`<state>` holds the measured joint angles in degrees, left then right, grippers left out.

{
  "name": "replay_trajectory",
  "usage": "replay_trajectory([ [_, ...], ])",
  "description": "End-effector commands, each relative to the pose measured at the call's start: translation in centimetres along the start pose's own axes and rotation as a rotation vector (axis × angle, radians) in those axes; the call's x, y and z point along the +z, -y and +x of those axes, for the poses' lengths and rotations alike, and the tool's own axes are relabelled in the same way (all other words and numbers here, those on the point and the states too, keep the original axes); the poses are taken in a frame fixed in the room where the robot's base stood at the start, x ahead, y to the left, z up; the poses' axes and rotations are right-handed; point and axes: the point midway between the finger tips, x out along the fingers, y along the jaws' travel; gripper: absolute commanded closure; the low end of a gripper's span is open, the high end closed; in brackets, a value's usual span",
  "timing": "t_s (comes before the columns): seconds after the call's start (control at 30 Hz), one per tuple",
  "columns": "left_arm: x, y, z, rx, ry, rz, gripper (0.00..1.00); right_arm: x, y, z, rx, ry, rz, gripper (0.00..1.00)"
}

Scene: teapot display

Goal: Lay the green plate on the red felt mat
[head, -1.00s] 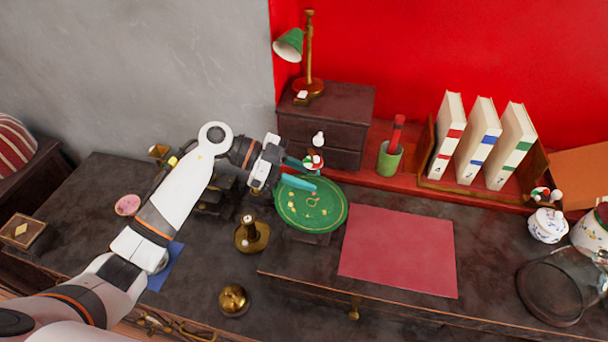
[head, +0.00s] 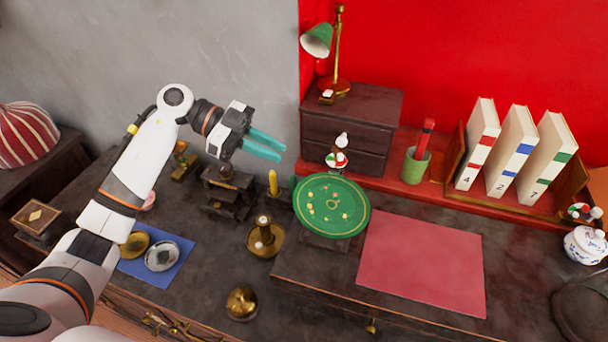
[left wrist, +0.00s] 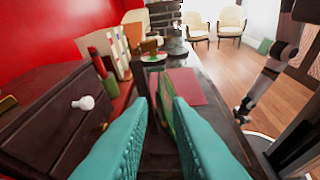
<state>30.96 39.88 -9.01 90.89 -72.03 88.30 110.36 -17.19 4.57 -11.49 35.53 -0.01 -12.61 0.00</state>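The green plate (head: 331,205) has small coloured spots and leans, tilted, on a dark stand beside the red felt mat (head: 421,268). The mat lies flat and bare on the raised desk section, to the right of the plate. My left gripper (head: 264,145) is open and empty, up and left of the plate, with its teal fingers clear of it. In the left wrist view the plate (left wrist: 166,110) shows nearly edge-on beyond the fingers, and the mat (left wrist: 185,86) lies further on. My right gripper is outside the head view; a dark and white arm shows at the right of the wrist view.
A green pen cup (head: 415,166) and several books stand behind the mat.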

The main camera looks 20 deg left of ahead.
Motion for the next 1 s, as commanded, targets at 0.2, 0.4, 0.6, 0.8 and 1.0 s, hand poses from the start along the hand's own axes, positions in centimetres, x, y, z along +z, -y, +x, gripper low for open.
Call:
replay_trajectory([
  [0.2,-0.4,0.2,0.6,0.012,0.001,-0.018,0.82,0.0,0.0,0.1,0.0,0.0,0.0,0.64],
  [0.4,-0.2,0.2,4.1,0.012,0.002,-0.019,0.82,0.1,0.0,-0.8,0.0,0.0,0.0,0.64],
  [0.6,-0.4,0.1,6.3,0.013,-0.001,-0.019,0.82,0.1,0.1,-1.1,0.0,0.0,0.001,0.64],
  [0.8,0.0,0.1,8.1,0.012,0.002,-0.02,0.82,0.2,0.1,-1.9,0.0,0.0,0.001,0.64],
  [1.0,0.1,0.0,11.0,0.013,0.001,-0.02,0.82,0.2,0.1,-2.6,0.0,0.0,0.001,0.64],
])
